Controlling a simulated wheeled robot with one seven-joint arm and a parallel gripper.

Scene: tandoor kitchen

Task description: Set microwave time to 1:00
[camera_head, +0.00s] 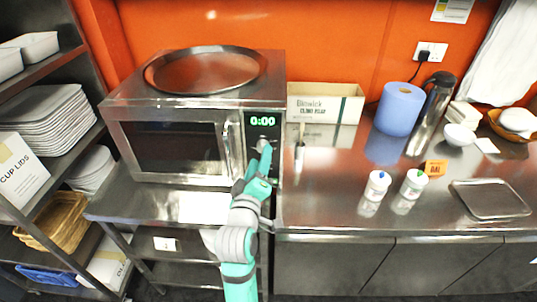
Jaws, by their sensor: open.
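The steel microwave (166,147) stands on a metal shelf unit, its door closed. Its display (262,121) reads 0:00 in green digits at the top of the control panel on the right side. A knob or button (262,144) shows just below the display, partly hidden by my gripper. My gripper (266,157) is in front of the lower control panel, with its tip close below that control; I cannot tell if it touches. My arm hides the lower part of the panel. The gripper is open and no object shows in it.
A round metal tray (205,70) lies on top of the microwave. A rack with plates (45,120) stands at left.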

